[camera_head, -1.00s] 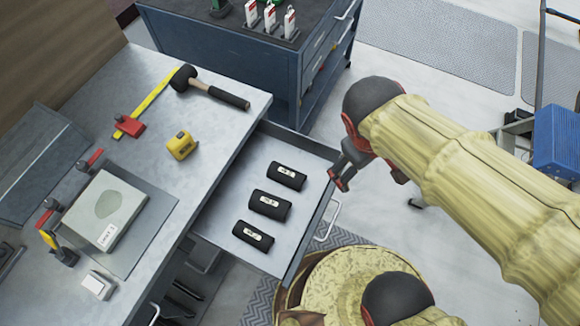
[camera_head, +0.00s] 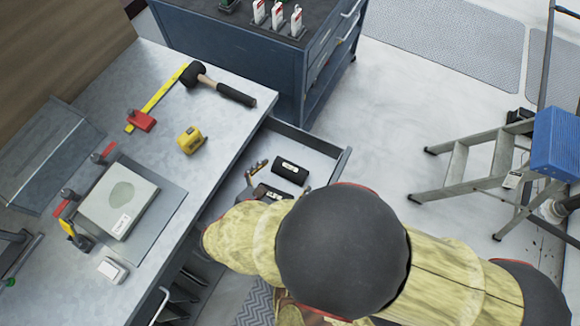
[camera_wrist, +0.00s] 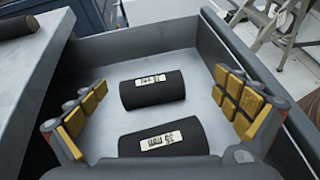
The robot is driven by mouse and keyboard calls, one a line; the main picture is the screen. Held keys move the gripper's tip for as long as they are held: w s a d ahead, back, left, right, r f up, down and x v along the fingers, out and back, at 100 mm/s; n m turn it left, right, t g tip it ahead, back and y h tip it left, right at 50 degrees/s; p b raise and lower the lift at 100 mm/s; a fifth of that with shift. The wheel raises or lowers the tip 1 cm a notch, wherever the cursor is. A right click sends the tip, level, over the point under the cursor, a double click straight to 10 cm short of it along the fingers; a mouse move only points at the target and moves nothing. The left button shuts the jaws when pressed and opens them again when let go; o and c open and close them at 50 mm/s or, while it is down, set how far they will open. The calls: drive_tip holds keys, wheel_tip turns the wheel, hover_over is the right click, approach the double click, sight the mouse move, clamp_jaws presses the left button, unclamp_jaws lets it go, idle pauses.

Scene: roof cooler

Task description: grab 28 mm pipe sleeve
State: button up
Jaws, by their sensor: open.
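A black pipe sleeve (camera_head: 290,172) lies at the far end of the open drawer; it also shows in the wrist view (camera_wrist: 152,92). Its pale label is too unclear for me to read surely. A second black sleeve (camera_wrist: 160,139) lies nearer, with a label that seems to read 35 mm; my arm partly covers it in the head view. My gripper (camera_wrist: 163,96) is open and empty above the drawer. Its yellow-padded fingers stand wide apart, left and right of the far sleeve, with gaps on both sides. The third sleeve is hidden behind my arm.
The grey drawer (camera_wrist: 205,62) has raised walls close around my fingers. The workbench (camera_head: 165,95) at its left holds a mallet (camera_head: 218,85), a yellow tape measure (camera_head: 190,140) and a clamped block (camera_head: 118,203). A blue cabinet (camera_head: 270,65) stands behind and a stepladder (camera_head: 480,170) at right.

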sight(291, 167)
drive_tip(key=shift+s+a+f+n+t+y, duration=0.25)
drive_tip(key=shift+s+a+f+n+t, duration=0.1)
drive_tip(key=shift+a+n, duration=0.15)
drive_tip(key=shift+s+a+f+n+t+y, duration=0.2)
drive_tip(key=shift+a+f+n+t+y, duration=0.1)
drive_tip(key=shift+a+n, duration=0.15)
drive_tip(key=shift+w+f, duration=0.1)
drive_tip(key=shift+f, duration=0.1)
drive_tip(key=b+x, duration=0.3)
drive_tip(key=x, duration=0.3)
drive_tip(key=shift+w+d+f, duration=0.1)
drive_tip(key=shift+f, duration=0.2)
drive_tip(key=shift+w+d+f+b, duration=0.15)
drive_tip(key=shift+w+b, duration=0.15)
drive_tip(key=shift+w, duration=0.15)
drive_tip(key=c, duration=0.3)
drive_tip(key=c, duration=0.6)
